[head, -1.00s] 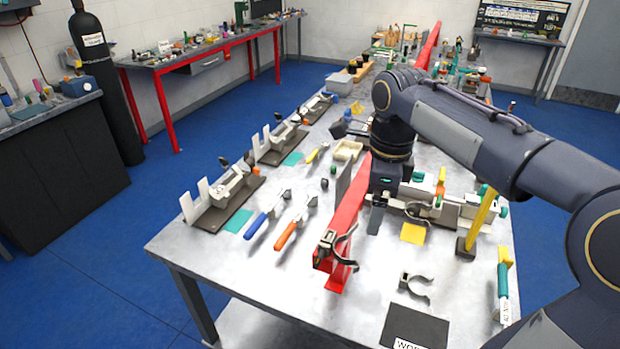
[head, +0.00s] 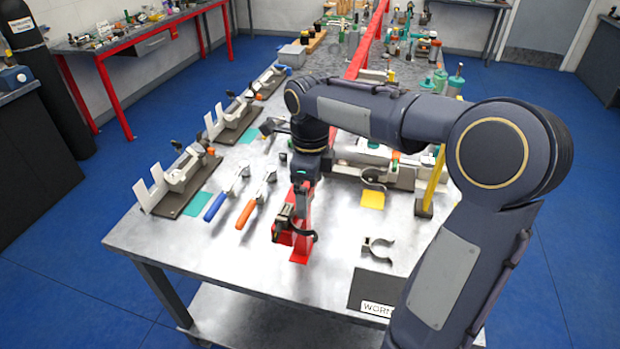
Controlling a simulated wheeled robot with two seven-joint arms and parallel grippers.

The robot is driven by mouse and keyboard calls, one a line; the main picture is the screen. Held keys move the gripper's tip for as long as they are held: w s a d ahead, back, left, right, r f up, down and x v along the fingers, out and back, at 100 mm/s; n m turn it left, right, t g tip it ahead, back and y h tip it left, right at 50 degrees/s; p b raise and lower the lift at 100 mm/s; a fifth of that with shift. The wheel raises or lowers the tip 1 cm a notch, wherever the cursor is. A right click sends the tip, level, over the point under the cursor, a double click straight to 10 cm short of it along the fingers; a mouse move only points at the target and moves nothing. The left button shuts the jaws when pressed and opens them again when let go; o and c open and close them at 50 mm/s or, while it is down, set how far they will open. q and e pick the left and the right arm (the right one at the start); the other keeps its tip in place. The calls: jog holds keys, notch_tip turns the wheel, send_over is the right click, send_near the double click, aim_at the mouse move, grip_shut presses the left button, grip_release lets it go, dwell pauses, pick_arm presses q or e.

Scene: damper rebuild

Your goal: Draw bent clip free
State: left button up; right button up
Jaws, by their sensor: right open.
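A dark curved spring clip (head: 310,236) sits at the front end of the red rail (head: 300,250). Whether it is bent is too small to tell. My right gripper (head: 300,192) points down over the front part of the rail, just behind and above this clip. It is open, and no clip shows between its fingers; its arm comes in from the right and hides part of the rail. A second, loose metal clip (head: 379,246) lies on the table to the right. My left gripper does not show.
A black mat labelled WORN (head: 371,291) lies at the table's front, partly behind my arm. Blue-handled (head: 215,207) and orange-handled (head: 247,214) pliers lie left of the rail. A yellow post (head: 435,180) stands right. Bare table (head: 200,265) lies front left.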

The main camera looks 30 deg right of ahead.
aim_at(310, 193)
jog(key=c, duration=1.2)
jog(key=shift+o, duration=0.2)
jog(key=shift+r+p, duration=1.45)
jog(key=shift+r, duration=0.1)
jog(key=shift+r+p, duration=0.45)
jog(key=shift+r, duration=0.05)
notch_tip(310, 193, up, 2)
jog(key=shift+r+p, duration=0.1)
jog(key=shift+p, duration=0.9)
jog(key=shift+r+p, duration=0.45)
jog(key=shift+r, duration=0.4)
